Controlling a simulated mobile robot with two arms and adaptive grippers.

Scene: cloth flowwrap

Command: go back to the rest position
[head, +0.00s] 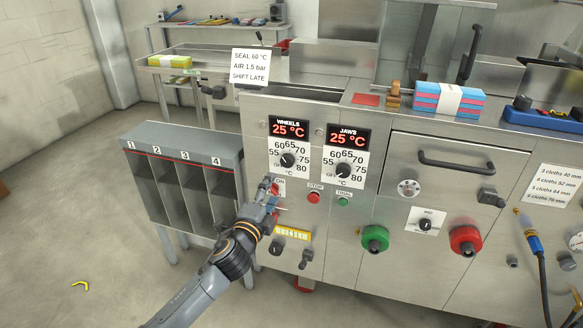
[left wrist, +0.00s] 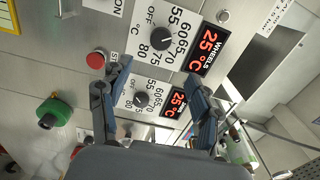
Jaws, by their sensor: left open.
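My left gripper (head: 271,196) is in front of the machine's control panel (head: 325,222), near the ON switch (head: 279,186) and below the WHEELS dial (head: 288,160). In the left wrist view my left gripper (left wrist: 160,88) has its two blue fingertips spread apart, with nothing between them. The WHEELS dial (left wrist: 173,28) and JAWS dial (left wrist: 141,99) show beyond the fingers there. Whether a fingertip touches the panel I cannot tell. Both displays read 25 °C. My right gripper is in neither view.
A grey rack with numbered slots (head: 182,142) stands close left of my arm. A red STOP button (head: 313,197), green knob (head: 375,239) and red knob (head: 465,240) stick out of the panel. A cloth stack (head: 447,97) lies on top. The floor at left is mostly clear.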

